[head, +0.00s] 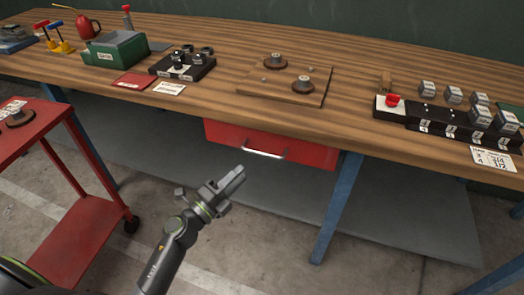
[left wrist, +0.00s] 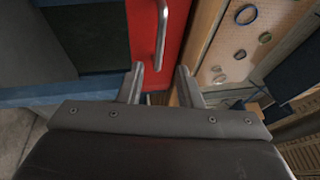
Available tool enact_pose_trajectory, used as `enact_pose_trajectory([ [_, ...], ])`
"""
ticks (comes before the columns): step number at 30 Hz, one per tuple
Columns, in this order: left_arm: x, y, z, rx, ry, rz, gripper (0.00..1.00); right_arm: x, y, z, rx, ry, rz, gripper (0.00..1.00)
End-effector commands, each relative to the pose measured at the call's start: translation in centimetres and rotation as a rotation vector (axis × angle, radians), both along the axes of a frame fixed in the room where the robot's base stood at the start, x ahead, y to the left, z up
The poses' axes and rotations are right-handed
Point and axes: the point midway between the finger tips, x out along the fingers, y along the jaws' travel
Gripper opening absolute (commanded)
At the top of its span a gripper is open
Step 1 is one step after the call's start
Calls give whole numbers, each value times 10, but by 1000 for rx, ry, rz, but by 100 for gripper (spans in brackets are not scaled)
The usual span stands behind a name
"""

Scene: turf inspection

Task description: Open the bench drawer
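The bench drawer (head: 310,153) has a red front under the wooden bench top and looks shut. Its silver bar handle (head: 265,154) runs across the front. In the left wrist view the drawer front (left wrist: 140,30) is at the top, with the handle (left wrist: 161,38) upright in the picture. My left gripper (head: 236,178) is below and a little left of the handle, apart from it. In the left wrist view its two fingers (left wrist: 160,76) are spread with nothing between them, and the handle lies beyond their tips. My right gripper is not in view.
The bench top (head: 225,85) carries a wooden board (head: 255,90) with round parts, a green box (head: 115,48) and a black block rack (head: 440,120). A blue leg (head: 335,210) stands right of the drawer. A red cart (head: 75,200) is at the left. A grey shelf (head: 400,220) lies below.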

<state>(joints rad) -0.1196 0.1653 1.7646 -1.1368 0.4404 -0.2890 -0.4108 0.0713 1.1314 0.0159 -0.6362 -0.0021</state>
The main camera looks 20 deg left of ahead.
Motion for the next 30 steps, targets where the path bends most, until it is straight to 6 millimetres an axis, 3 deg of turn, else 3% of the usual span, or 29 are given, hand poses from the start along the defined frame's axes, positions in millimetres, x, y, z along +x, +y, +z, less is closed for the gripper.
enact_pose_trajectory([
  [9, 61, -29, 14, -4, -1, -2, 32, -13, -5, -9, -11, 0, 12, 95],
  [15, 83, -39, 17, -2, 0, 0, 32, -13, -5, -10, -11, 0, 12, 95],
  [27, 90, -42, 18, -1, 0, 0, 32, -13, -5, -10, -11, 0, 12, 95],
  [30, 90, -42, 18, -1, 0, 0, 21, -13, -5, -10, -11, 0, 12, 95],
])
